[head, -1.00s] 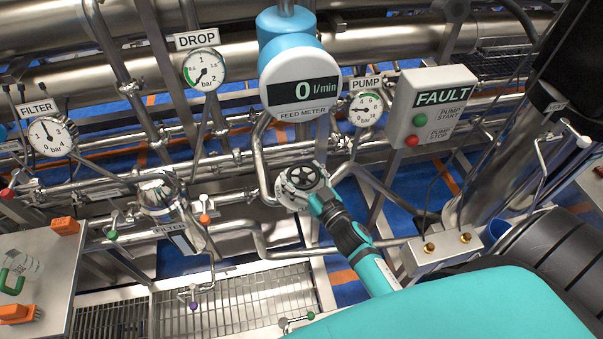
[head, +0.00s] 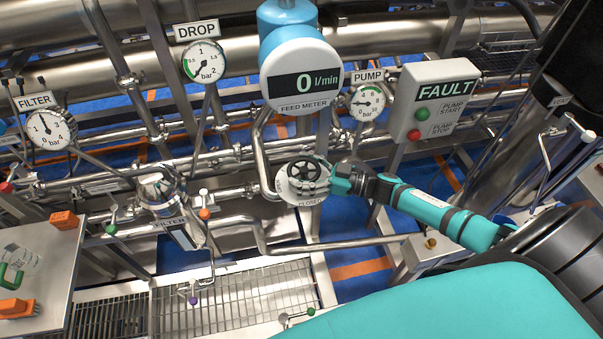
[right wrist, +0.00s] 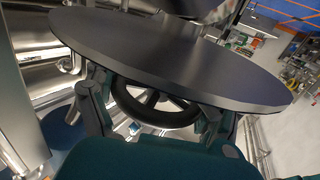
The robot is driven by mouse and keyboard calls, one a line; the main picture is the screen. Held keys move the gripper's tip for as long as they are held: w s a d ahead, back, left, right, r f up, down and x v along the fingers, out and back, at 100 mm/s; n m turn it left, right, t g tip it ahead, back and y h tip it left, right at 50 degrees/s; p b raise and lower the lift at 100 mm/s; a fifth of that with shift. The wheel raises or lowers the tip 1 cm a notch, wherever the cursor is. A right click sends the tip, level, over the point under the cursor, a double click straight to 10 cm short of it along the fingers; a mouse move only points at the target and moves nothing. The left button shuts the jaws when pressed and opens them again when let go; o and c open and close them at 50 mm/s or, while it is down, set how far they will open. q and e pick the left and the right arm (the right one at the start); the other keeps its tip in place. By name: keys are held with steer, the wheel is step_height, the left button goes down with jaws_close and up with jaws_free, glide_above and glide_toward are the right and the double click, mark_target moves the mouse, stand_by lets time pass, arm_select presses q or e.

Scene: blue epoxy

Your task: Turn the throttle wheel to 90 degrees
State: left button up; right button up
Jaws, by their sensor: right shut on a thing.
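The throttle wheel (head: 303,171) is a small black spoked handwheel on a round pale plate (head: 311,197), below the feed meter. My right gripper (head: 326,176) reaches it from the right and is shut on it, partly hiding its right side. In the right wrist view the wheel's dark rim and spokes (right wrist: 152,100) show between the two fingers, one on each side. The wheel's exact angle is hard to read. The feed meter (head: 301,81) reads 0 l/min. My left gripper is not in view.
A control box (head: 436,101) showing FAULT, with green and red buttons, stands upper right. The pump gauge (head: 367,103) is close above my right forearm. Pipes and a filter housing (head: 160,192) lie left of the wheel. A dark disc (right wrist: 170,60) fills much of the wrist view.

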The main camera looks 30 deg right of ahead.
steer(key=n+g+y+b, duration=0.3)
steer(key=n+g+b, duration=0.1)
steer(key=g+b, duration=0.1)
steer(key=shift+f, duration=0.15)
steer(key=shift+s+a+r+n+g+y+b, duration=0.1)
steer(key=shift+r+n+g+y+b, duration=0.1)
steer(key=shift+n+g+y+b, duration=0.35)
steer(key=o, duration=1.1)
steer(key=v, duration=1.2)
steer(key=shift+r, duration=0.2)
